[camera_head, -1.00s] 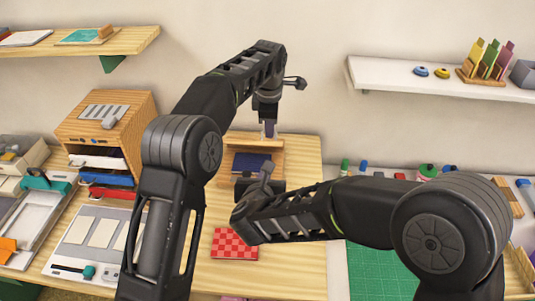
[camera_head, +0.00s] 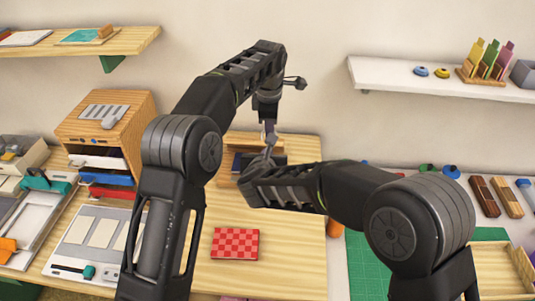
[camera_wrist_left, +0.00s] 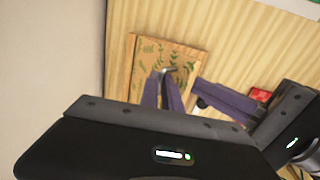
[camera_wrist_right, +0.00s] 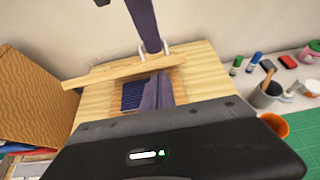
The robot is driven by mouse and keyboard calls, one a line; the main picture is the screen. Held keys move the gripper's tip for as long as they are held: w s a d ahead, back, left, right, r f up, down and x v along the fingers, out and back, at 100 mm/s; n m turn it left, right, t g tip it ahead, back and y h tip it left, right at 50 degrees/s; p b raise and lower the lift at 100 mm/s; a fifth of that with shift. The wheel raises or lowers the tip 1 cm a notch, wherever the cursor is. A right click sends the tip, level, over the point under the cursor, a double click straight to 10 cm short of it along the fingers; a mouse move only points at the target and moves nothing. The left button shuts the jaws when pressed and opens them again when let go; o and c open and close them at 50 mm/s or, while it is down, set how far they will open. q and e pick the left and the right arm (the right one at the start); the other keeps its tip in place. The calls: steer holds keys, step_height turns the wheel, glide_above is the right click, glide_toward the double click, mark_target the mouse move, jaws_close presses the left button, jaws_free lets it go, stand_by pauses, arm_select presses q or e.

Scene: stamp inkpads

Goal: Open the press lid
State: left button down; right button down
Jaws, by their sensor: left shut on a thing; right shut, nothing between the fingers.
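The press is a wooden box at the middle back of the table, partly behind my arms in the head view. Its lid (camera_wrist_left: 146,62) shows a leaf pattern on top in the left wrist view. The right wrist view shows the lid (camera_wrist_right: 110,72) nearly edge-on, raised above a dark blue inside (camera_wrist_right: 132,96). My left gripper (camera_wrist_left: 164,76) is shut on the metal lid handle (camera_wrist_right: 168,46), from above. My right gripper (camera_wrist_right: 160,76) is shut and empty, in front of the press, its fingertips close below the lid's front edge; I cannot tell whether they touch.
A red checkered square (camera_head: 235,243) lies on the table in front. A wooden drawer box (camera_head: 105,122) stands to the left. An orange cup (camera_wrist_right: 275,124) and a grey cup (camera_wrist_right: 264,95) stand right of the press. A green mat (camera_head: 368,270) lies at the right.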

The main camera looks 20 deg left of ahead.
arm_select(q)
steer(key=shift+d+f, duration=0.15)
steer(key=shift+f, duration=0.05)
steer(key=shift+d+f, duration=0.1)
steer(key=shift+f, duration=0.05)
arm_select(e)
steer(key=shift+w+r, duration=0.75)
steer(key=shift+r, duration=0.2)
arm_select(q)
steer(key=c, duration=1.6)
jaws_free()
steer(key=shift+s, duration=0.1)
steer(key=shift+o, duration=0.2)
steer(key=shift+r, duration=0.65)
step_height(320, 180, up, 7)
steer(key=s, duration=0.1)
arm_select(e)
steer(key=shift+f, duration=0.25)
